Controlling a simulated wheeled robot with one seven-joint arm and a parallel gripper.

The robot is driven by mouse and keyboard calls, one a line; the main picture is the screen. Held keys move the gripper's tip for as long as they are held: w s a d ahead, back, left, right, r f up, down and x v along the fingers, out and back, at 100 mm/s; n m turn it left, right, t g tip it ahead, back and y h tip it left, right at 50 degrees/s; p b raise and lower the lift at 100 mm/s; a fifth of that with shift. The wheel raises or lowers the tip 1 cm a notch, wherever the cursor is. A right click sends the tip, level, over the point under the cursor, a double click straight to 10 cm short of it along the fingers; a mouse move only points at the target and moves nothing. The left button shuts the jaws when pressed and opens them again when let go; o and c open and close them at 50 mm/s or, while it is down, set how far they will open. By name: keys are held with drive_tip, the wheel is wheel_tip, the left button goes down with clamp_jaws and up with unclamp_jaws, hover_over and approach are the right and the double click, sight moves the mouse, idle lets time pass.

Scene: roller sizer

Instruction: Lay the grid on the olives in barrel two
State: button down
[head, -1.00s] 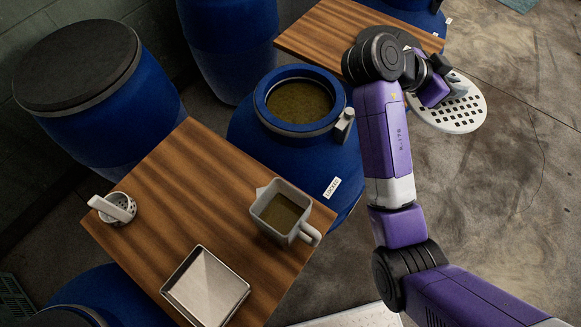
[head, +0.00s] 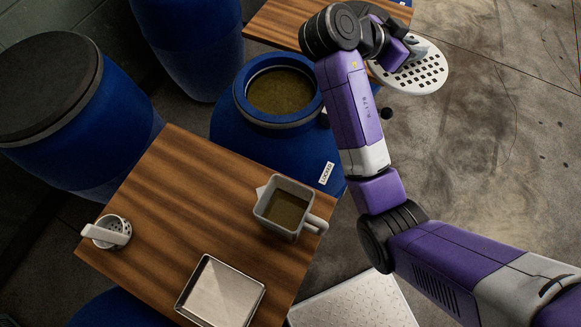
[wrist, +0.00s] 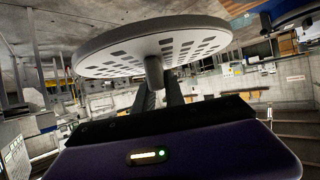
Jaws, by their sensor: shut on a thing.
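The grid is a round, pale, perforated disc (head: 430,72); it fills the top of the wrist view (wrist: 150,45). My gripper (wrist: 158,88) is shut on the short stem under the disc, which it holds in the air. In the head view my gripper (head: 404,54) is partly hidden by my wrist, to the right of the open blue barrel (head: 245,135). That barrel holds a murky olive-brown fill; single olives cannot be made out. No barrel number is readable, so I cannot tell which one is barrel two. The disc is apart from the barrel.
A wooden table (head: 165,200) in front holds a grey jug (head: 268,229), a metal tray (head: 220,290) and a perforated cup (head: 107,232). A lidded barrel (head: 75,150) stands left. Another wooden tabletop (head: 280,25) lies behind. The floor at right is clear.

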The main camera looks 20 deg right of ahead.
idle(0.4)
drive_tip(key=shift+w+r+n+t, duration=0.1)
drive_tip(key=shift+w+n+t, duration=0.2)
drive_tip(key=shift+t, duration=0.1)
drive_tip(key=w+n+t, duration=0.1)
drive_tip(key=w, duration=0.1)
drive_tip(key=w+a+f+n+t+y, duration=0.1)
drive_tip(key=w+n+t, duration=0.1)
drive_tip(key=w+a+n+t, duration=0.1)
drive_tip(key=w, duration=0.1)
drive_tip(key=shift+a+f+n+t, duration=0.2)
drive_tip(key=shift+n+t, duration=0.1)
drive_tip(key=shift+t, duration=0.1)
drive_tip(key=w+a+f+n+t+y, duration=0.1)
drive_tip(key=w+a+n+t+y, duration=0.3)
drive_tip(key=a, duration=0.4)
drive_tip(key=w+a+f+n+t+y, duration=0.2)
drive_tip(key=w+a+n+t+y, duration=0.1)
drive_tip(key=a+n+y, duration=0.4)
drive_tip(key=s+a+f+n, duration=0.1)
drive_tip(key=s+a+f, duration=0.1)
drive_tip(key=a, duration=0.4)
drive_tip(key=shift+s+f+y, duration=0.25)
drive_tip(key=shift+y, duration=0.15)
